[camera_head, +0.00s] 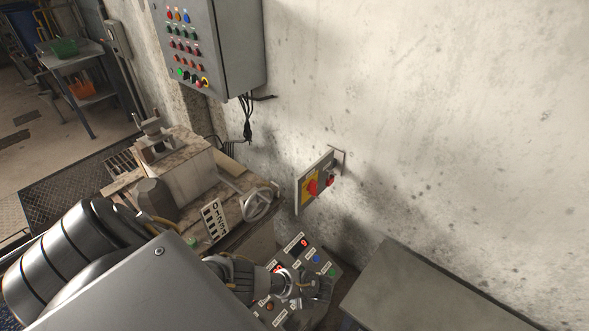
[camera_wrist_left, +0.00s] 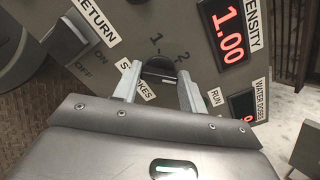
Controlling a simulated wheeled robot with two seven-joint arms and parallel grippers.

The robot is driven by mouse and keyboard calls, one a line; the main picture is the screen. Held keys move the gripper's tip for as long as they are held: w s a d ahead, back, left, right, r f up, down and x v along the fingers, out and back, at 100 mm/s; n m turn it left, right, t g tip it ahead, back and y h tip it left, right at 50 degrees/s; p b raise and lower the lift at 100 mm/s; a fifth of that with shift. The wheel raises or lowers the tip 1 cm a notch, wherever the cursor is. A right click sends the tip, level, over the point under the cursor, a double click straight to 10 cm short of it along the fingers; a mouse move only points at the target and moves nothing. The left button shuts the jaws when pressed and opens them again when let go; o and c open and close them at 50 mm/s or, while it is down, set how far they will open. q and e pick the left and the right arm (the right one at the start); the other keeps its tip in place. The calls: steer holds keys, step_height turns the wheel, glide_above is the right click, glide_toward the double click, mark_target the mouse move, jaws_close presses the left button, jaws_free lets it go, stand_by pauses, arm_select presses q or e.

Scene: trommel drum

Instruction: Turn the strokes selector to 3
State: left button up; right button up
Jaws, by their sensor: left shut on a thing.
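The strokes selector (camera_wrist_left: 160,67) is a small dark round knob on the grey control panel (camera_wrist_left: 182,22), near a white STROKES label (camera_wrist_left: 135,82). The numbers 1 and 2 show above it; I cannot see a 3, and the right finger covers part of that side. The knob's pointing direction is hidden between the fingers. My left gripper (camera_wrist_left: 160,88) is shut on the knob, one finger on each side. In the head view my left gripper (camera_head: 293,284) is over the sloped panel (camera_head: 325,262), and the knob is hidden there. My right gripper is not in view.
A RETURN switch (camera_wrist_left: 66,42) with ON and OFF marks is left of the selector. A red 1.00 display (camera_wrist_left: 229,32) and a RUN label (camera_wrist_left: 215,97) are to the right. A red-and-yellow wall switch (camera_head: 312,187) and a machine handwheel (camera_head: 260,203) stand beyond the panel.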

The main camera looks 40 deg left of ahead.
arm_select(q)
steer(key=shift+w+m, duration=0.1)
steer(key=shift+m, duration=1.7)
steer(key=o, duration=1)
steer(key=shift+r, duration=0.1)
steer(key=shift+d+r+p, duration=0.2)
steer(key=shift+r+p, duration=0.1)
steer(key=p+v, duration=0.1)
steer(key=v, duration=0.9)
steer(key=shift+p, duration=0.35)
steer(key=shift+f, duration=0.15)
